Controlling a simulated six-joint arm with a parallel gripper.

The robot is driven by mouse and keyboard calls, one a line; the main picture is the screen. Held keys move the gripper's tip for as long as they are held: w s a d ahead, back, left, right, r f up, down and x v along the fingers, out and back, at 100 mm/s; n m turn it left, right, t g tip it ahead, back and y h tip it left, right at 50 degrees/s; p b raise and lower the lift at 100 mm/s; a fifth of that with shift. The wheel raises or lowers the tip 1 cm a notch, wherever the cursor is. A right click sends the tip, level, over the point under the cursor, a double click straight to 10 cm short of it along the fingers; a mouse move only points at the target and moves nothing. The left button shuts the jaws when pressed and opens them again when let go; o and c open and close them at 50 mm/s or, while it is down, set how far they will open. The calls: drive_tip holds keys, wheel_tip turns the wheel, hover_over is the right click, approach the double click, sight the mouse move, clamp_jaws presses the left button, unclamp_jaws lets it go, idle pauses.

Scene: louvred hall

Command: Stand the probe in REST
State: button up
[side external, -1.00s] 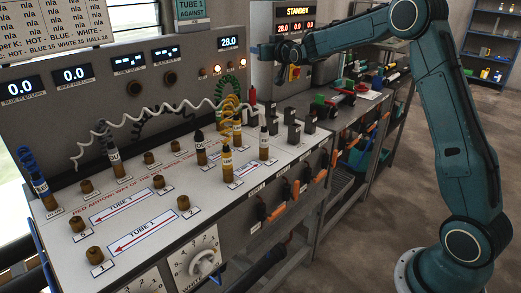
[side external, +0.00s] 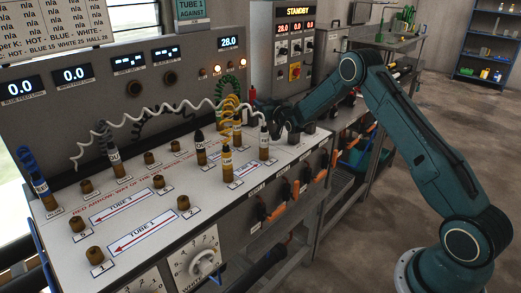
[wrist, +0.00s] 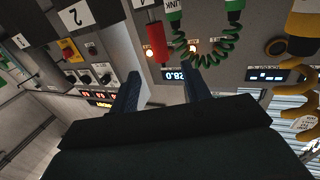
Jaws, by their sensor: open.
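I cannot tell for sure which thing is the probe, and no label reading REST is legible. A red cylinder (wrist: 157,42) with a pale tag stands near the panel in the wrist view; it may be the probe. My gripper hides part of the row of dark blocks there.
Several plugs with coiled leads stand on the panel, including a yellow-lead plug (side external: 227,163) and a blue-lead plug (side external: 42,190). Brown sockets (side external: 184,203) dot the white top. The STANDBY cabinet (side external: 294,45) is behind. Green coils (wrist: 205,55) hang near the red cylinder.

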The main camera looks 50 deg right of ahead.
sight(253, 97)
drive_tip(key=shift+f, duration=0.6)
drive_tip(key=shift+w, duration=0.1)
drive_tip(key=shift+x, duration=4.9)
clamp_jaws()
